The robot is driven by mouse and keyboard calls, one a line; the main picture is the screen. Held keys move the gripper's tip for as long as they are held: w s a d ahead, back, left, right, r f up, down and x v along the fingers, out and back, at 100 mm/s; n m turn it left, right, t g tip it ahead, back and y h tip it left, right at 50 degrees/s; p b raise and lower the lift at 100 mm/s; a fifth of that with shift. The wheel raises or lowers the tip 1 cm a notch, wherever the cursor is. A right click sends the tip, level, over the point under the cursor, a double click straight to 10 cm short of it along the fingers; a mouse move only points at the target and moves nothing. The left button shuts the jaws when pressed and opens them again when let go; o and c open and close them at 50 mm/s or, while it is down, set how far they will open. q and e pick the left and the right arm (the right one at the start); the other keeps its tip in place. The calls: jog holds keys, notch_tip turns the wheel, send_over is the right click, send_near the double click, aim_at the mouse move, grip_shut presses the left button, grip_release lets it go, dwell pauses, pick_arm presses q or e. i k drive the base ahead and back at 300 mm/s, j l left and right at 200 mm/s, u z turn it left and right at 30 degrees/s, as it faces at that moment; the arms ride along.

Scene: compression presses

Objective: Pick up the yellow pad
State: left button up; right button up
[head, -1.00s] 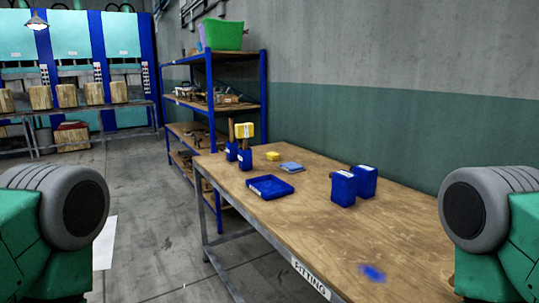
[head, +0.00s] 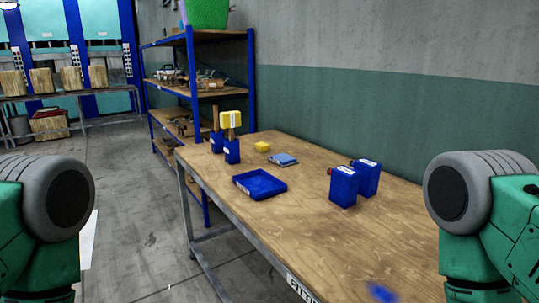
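The yellow pad (head: 262,147) is a small yellow block lying on the wooden table (head: 330,235), toward its far end. A flat light-blue pad (head: 284,159) lies just to its right and nearer. My two green and grey arms show at the left and right edges of the head view, but neither gripper is in view. Nothing touches the yellow pad.
A blue tray (head: 259,184) lies nearer on the table. A yellow-headed mallet (head: 231,119) stands in a blue holder (head: 232,151) at the left. Two blue containers (head: 343,187) (head: 368,177) stand at the right. Shelves (head: 222,93) stand behind. The table's near middle is mostly clear.

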aim_at(262, 147)
jog(key=k, duration=0.2)
jog(key=i+j, duration=0.15)
jog(key=j, duration=0.2)
jog(key=i+j+z, duration=0.1)
jog(key=j, duration=0.25)
jog(key=i+j, duration=0.15)
jog(key=j, duration=0.2)
jog(key=i+j+z, duration=0.1)
jog(key=i+j, duration=0.3)
jog(key=j, duration=0.25)
jog(key=i+j+z, duration=0.15)
jog(key=j, duration=0.2)
jog(key=i+j+z, duration=0.1)
jog(key=j, duration=0.25)
jog(key=i+j, duration=0.25)
jog(key=i+j+z, duration=0.15)
jog(key=j, duration=0.3)
jog(key=i+j+z, duration=0.1)
jog(key=j, duration=0.3)
jog(key=i, duration=0.05)
